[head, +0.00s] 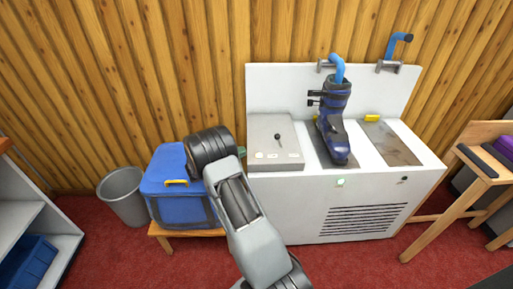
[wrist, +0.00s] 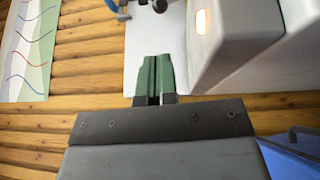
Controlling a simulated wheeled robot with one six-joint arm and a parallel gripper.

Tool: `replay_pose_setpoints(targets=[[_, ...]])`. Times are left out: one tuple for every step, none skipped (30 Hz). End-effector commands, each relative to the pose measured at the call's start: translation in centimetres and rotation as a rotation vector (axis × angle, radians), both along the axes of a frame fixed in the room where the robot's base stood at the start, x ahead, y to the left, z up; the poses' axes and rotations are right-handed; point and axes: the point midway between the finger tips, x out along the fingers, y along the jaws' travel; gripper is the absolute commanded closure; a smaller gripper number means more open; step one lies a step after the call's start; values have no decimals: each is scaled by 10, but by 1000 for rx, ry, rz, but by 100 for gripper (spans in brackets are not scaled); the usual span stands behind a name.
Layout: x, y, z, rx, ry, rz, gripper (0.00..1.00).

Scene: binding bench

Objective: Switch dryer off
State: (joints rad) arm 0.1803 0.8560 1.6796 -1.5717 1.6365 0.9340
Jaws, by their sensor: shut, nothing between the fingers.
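The dryer (head: 270,212) is a white cabinet with a tall back panel against the plank wall. A raised box (head: 258,127) on its left top carries a lever with a black knob (head: 279,136) and several small pale labels. A round green light (head: 340,182) glows on the front face. My gripper (head: 241,151) is at the dryer's left side, beside the raised box and mostly hidden by my wrist. In the wrist view its green fingers (wrist: 153,78) are shut and empty, apart from the white dryer side (wrist: 178,45). A warm glowing patch (wrist: 201,21) shows there.
A blue-grey boot (head: 333,112) stands on the dryer under a blue pipe (head: 339,68). A blue cooler (head: 180,207) on a low bench and a grey bin (head: 124,193) stand left. A wooden table (head: 487,140) is right. Red carpet (head: 365,258) is clear in front.

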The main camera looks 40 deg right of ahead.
Motion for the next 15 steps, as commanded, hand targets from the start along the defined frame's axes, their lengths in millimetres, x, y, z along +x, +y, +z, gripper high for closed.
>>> replay_pose_setpoints(targets=[[-1,-7,0,-3,-1,-2,100],[-2,-11,0,-4,-1,-2,100],[-4,-17,1,-6,-2,-2,100],[-5,-22,1,-5,-1,-3,100],[-6,-28,2,-4,-1,-4,100],[-8,-35,2,-4,-1,-3,100],[-9,-41,3,-4,-1,-4,100],[-11,-46,3,-4,-1,-4,100],[-12,-54,3,-4,-1,-4,100],[-14,-60,4,-3,-1,-3,100],[-15,-65,4,-2,-1,-4,100],[-17,-73,4,-3,-1,-4,100],[-18,-78,5,-3,0,-3,100],[-19,-83,5,-2,-1,-4,100],[-20,-89,5,-2,0,-2,100]])
